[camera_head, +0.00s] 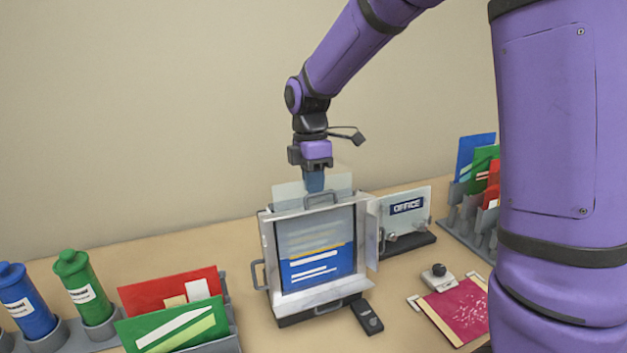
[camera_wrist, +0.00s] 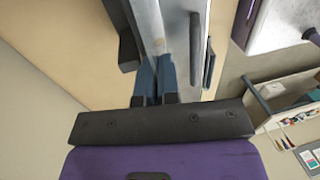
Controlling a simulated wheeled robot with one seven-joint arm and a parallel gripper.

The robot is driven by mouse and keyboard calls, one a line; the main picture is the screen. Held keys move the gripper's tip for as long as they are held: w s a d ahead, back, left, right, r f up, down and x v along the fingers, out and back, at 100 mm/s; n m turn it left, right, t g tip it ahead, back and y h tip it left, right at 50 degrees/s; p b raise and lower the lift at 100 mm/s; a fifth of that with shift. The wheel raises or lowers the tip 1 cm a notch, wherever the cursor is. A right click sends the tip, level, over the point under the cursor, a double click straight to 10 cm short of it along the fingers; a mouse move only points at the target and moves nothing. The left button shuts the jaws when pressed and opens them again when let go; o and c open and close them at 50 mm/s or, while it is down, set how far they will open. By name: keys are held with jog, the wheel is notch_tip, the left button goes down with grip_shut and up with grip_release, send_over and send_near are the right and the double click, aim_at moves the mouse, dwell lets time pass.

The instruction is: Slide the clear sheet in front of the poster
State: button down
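The poster (camera_head: 318,270), blue with white lines and a yellow band, stands upright in a grey frame (camera_head: 268,255) on the table. My gripper (camera_head: 315,186) is directly above the frame, pointing down, its blue fingers close together on the clear sheet (camera_head: 290,192). The sheet is upright, with its top part sticking out above the frame. The poster's upper part looks pale and hazy, as if seen through the sheet; the sheet's lower edge is hard to make out. In the wrist view, the fingers (camera_wrist: 157,72) are beside the frame's top, with a thin pale strip between them.
A clear "OFFICE" sign (camera_head: 407,207) stands right of the frame, and a small dark device (camera_head: 367,316) lies in front. A magenta card on a board (camera_head: 458,310) is further right. Red and green folders (camera_head: 172,310) and two bottles (camera_head: 82,288) are left. A folder rack (camera_head: 472,215) stands behind right.

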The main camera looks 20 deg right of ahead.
jog(key=c, duration=1.3)
grip_release()
jog(key=shift+o, duration=0.2)
notch_tip(320, 180, up, 10)
jog(key=w, duration=0.2)
jog(key=s+d+m+t, duration=0.3)
jog(key=s+m, duration=0.6)
jog(key=s, duration=0.4)
jog(key=s+d+r+m+t, duration=0.1)
jog(key=s+d+m+t, duration=0.3)
jog(key=s+m, duration=0.5)
jog(key=shift+s, duration=2.55)
